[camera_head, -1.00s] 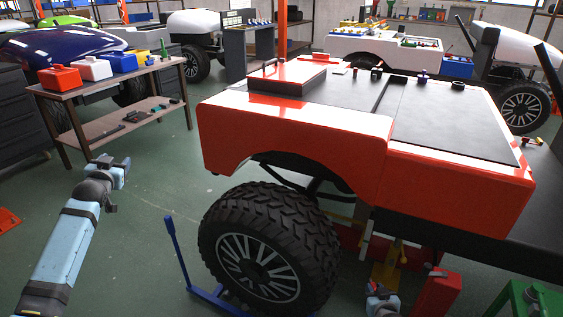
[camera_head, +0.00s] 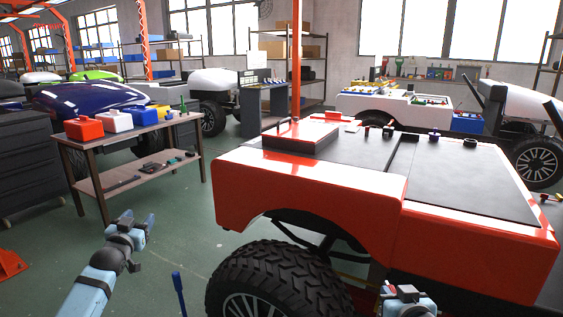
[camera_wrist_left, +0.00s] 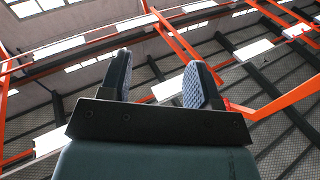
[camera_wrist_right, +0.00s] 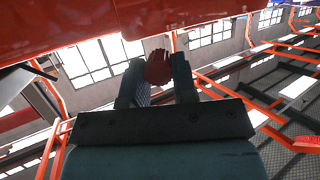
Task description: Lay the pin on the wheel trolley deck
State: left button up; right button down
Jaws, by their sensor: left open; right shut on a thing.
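My right gripper (camera_head: 404,291), low in the head view by the orange cart body's side, is shut on a red piece, which I take for the pin (camera_wrist_right: 159,67). Of the wheel trolley, only the blue upright handle (camera_head: 179,292) shows, left of the big black tyre at the bottom edge. Its deck is out of view. My left gripper (camera_head: 137,222) is open and empty, over the floor left of the cart; its spread fingers also show in the left wrist view (camera_wrist_left: 161,82).
The orange cart body (camera_head: 310,190) fills the middle and right, with its black-tyred wheel (camera_head: 280,275) below. A wooden table (camera_head: 135,140) with red, white and yellow boxes stands at the left. Green floor is free between table and cart.

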pick_arm(q)
jog(key=s+d+f+m+g+h, duration=0.1)
jog(key=s+d+f+h, duration=0.25)
jog(key=s+d, duration=0.7)
jog(key=s+d+f+m+h, duration=0.15)
jog(key=s+d+f, duration=0.25)
jog(key=s+d, duration=0.6)
jog(key=s+d+r+h, duration=0.1)
jog(key=s+d, duration=0.2)
jog(key=s, duration=0.4)
jog(key=s+d+r+h, duration=0.1)
jog(key=s+d+h, duration=0.1)
jog(key=s, duration=0.4)
jog(key=s+d+r+n, duration=0.25)
jog(key=s+r, duration=0.25)
jog(key=s, duration=0.5)
jog(key=s+a+r+g+y+p, duration=0.3)
jog(key=a+r+g+y+p, duration=0.2)
jog(key=p, duration=3.3)
jog(key=a+r+g, duration=0.1)
jog(key=a+g, duration=0.1)
jog(key=shift+s+a+r+m, duration=0.3)
jog(key=shift+a+r+m, duration=0.1)
pick_arm(e)
jog(key=s+r, duration=0.3)
jog(key=r, duration=0.8)
jog(key=s+r, duration=0.3)
jog(key=r, duration=0.8)
jog(key=s+r, duration=0.4)
jog(key=r, duration=0.8)
